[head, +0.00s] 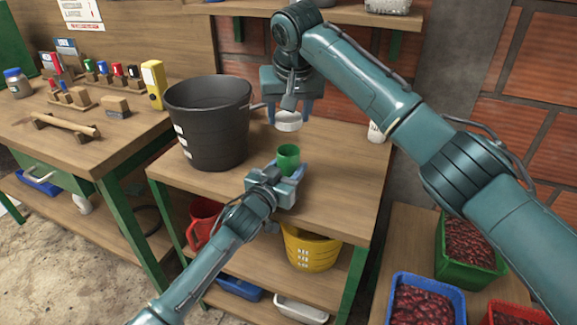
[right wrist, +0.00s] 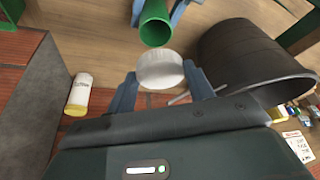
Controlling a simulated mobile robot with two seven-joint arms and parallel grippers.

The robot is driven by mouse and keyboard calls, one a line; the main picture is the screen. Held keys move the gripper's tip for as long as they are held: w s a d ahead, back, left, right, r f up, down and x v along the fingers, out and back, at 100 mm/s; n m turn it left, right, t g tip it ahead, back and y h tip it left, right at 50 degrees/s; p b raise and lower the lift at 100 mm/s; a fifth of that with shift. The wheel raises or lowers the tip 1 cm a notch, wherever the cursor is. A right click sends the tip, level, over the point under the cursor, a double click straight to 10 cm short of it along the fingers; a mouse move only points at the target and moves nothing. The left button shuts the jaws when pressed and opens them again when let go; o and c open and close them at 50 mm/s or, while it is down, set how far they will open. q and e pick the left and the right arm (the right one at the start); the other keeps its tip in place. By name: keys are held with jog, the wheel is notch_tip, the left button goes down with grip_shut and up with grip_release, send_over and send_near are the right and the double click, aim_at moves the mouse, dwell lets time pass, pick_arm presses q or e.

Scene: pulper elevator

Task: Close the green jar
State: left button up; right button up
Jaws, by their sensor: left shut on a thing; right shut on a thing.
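The green jar (head: 288,159) is upright and open at the top, above or on the wooden table; I cannot tell if it touches. My left gripper (head: 287,170) is shut on it. The jar also shows in the right wrist view (right wrist: 155,27), its mouth towards the lid. My right gripper (head: 289,117) is shut on a round white lid (head: 288,124), above the jar and apart from it. In the right wrist view the lid (right wrist: 160,70) sits between the blue fingers, with a gap to the jar.
A large black bucket (head: 208,130) stands on the table (head: 340,165) left of the jar. A white bottle (head: 377,132) stands at the back right. The table right of the jar is clear. Crates with red contents (head: 460,270) are at the lower right.

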jog(key=shift+f, duration=2.4)
jog(key=shift+f, duration=0.85)
jog(key=shift+f, duration=0.6)
pick_arm(q)
grip_shut()
jog(key=shift+f, duration=0.1)
pick_arm(e)
jog(key=m+h, duration=0.1)
jog(key=m, duration=0.2)
jog(key=m+h, duration=0.1)
jog(key=m, duration=0.2)
jog(key=m+g+h, duration=0.1)
jog(key=m, duration=0.2)
jog(key=shift+w+a+m+h, duration=0.1)
jog(key=shift+a+m+h, duration=0.3)
